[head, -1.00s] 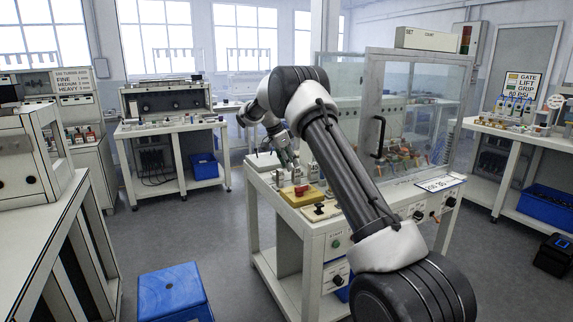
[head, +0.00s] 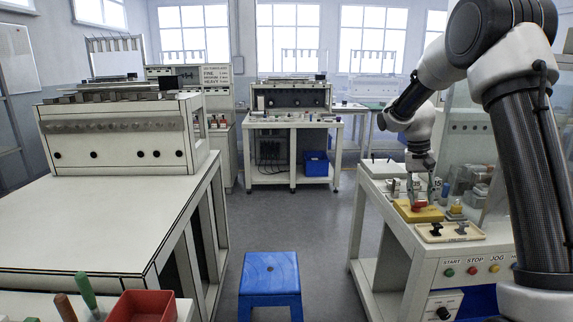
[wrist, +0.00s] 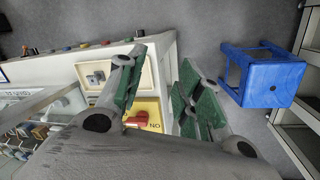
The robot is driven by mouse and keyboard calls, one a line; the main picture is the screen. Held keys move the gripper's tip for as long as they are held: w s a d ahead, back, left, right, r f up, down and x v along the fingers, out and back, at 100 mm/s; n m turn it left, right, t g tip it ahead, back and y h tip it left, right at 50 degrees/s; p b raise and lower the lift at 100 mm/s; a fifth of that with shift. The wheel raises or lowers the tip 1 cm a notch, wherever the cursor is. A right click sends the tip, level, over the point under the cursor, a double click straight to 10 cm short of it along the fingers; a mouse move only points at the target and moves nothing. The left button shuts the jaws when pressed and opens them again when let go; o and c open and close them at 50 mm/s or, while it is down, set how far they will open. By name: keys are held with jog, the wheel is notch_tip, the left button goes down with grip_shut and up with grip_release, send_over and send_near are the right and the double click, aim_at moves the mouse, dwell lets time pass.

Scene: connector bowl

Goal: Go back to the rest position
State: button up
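My gripper (head: 422,192) hangs over the right bench, its fingers in line with a red knob (head: 420,205) on a yellow block (head: 404,211). In the wrist view my gripper (wrist: 163,62) has its two green-padded fingers spread apart, with nothing held between them. The red knob (wrist: 139,119) shows there beyond the fingers, on the yellow block (wrist: 151,107), partly hidden by my gripper. The exact height of the fingers above the knob is hard to tell.
A cream tray (head: 470,236) with dark connectors lies in front of the yellow block. A blue stool (head: 270,280) stands on the open floor between the benches. A red bin (head: 143,308) is at the lower left. A glass enclosure (head: 467,125) stands behind my arm.

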jog(key=s+a+r+n+t, duration=0.1)
jog(key=s+r, duration=0.3)
jog(key=s, duration=0.7)
jog(key=s+a+r+n+t+y, duration=0.1)
jog(key=s+r, duration=0.3)
jog(key=s, duration=0.7)
jog(key=s+a+r+n+t+y, duration=0.1)
jog(key=s+a+r+n+t, duration=0.1)
jog(key=s, duration=1)
jog(key=shift+r+t, duration=0.8)
jog(key=shift+r, duration=0.45)
